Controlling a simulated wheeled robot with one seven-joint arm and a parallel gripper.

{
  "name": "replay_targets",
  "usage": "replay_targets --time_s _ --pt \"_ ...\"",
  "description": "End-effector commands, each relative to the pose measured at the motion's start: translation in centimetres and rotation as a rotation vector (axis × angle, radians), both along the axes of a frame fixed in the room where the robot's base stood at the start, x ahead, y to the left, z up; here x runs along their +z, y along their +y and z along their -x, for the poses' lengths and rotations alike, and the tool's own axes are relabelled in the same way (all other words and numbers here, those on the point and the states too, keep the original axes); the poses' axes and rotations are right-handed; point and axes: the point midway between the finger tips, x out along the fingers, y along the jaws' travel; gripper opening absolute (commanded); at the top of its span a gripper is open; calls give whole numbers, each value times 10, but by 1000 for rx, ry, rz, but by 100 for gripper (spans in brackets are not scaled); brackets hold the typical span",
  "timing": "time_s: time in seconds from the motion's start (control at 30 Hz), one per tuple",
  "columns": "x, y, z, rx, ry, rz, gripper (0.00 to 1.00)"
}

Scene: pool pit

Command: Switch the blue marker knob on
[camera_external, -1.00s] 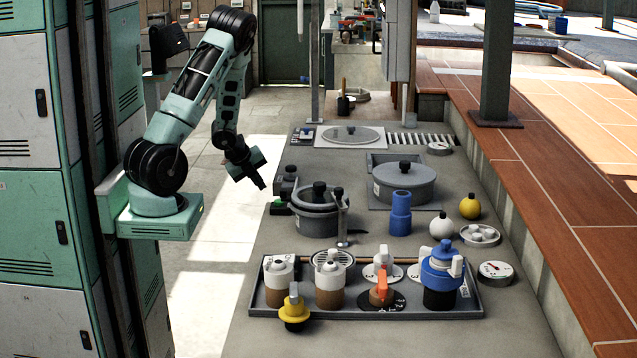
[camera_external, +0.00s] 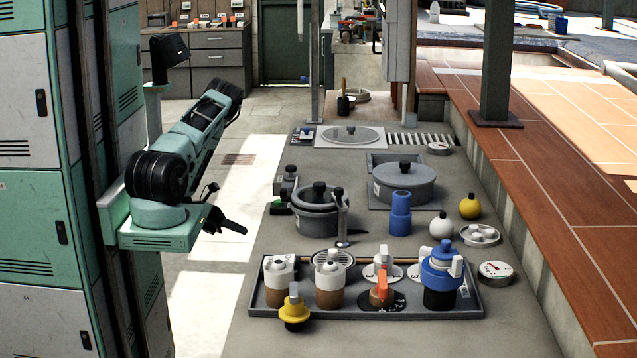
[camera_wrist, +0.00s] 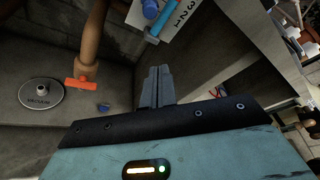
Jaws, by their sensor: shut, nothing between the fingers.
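My gripper (camera_external: 238,228) is shut and empty, low at the left, beside the counter's left edge and apart from it. In the wrist view its fingers (camera_wrist: 158,72) are together. There, a blue knob-like piece (camera_wrist: 151,10) shows at the top edge, beside a white plate (camera_wrist: 178,16) marked 3, 2, 1. The fingers are apart from it. A small blue piece (camera_wrist: 103,107) lies left of the fingers. In the external view a large blue-collared knob (camera_external: 441,268) with a white handle stands at the tray's right end. I cannot tell which blue piece is the marker knob.
The tray (camera_external: 375,313) holds several knobs, one with an orange handle (camera_external: 381,286). A yellow knob (camera_external: 294,311) stands at its front. Pots (camera_external: 405,185) and a blue cylinder (camera_external: 401,215) stand behind. The wrist view shows an orange-handled pipe (camera_wrist: 88,72) and a round disc (camera_wrist: 41,94).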

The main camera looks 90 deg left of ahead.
Motion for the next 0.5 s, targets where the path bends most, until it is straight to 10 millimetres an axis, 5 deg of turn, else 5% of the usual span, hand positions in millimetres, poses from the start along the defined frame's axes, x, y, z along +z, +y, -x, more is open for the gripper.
replay_targets --time_s 0.27,0.5 --pt "0 0 -2 -1 2 0 0" --pt "-6 -10 -29 -4 3 3 0"
